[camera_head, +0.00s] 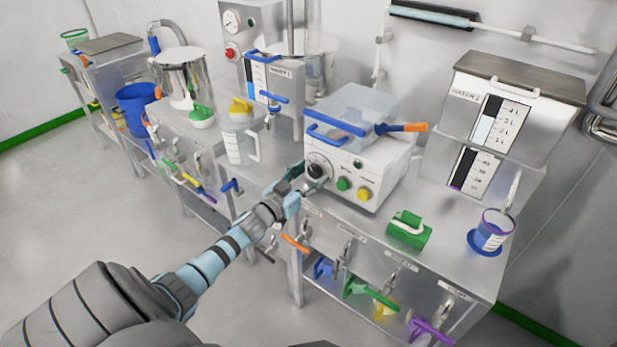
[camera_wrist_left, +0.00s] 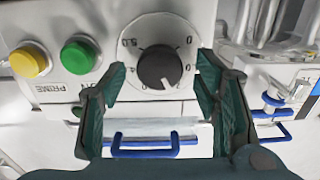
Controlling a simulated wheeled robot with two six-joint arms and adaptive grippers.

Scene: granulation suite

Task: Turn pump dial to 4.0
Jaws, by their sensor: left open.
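The pump dial (camera_head: 316,171) is a dark round knob on the front of a white pump box (camera_head: 372,172). In the left wrist view the dial (camera_wrist_left: 159,67) is near the middle, with a pale mark at its lower edge and a printed scale around it. The view is upside down and most numbers are too small to read surely. My left gripper (camera_head: 306,180) is at the dial. In the wrist view its green fingers (camera_wrist_left: 160,82) stand open on either side of the knob, with gaps showing. My right gripper is not in view.
A green button (camera_wrist_left: 79,55) and a yellow button (camera_wrist_left: 30,61) sit beside the dial. A clear blue-handled lid (camera_head: 350,112) tops the pump.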

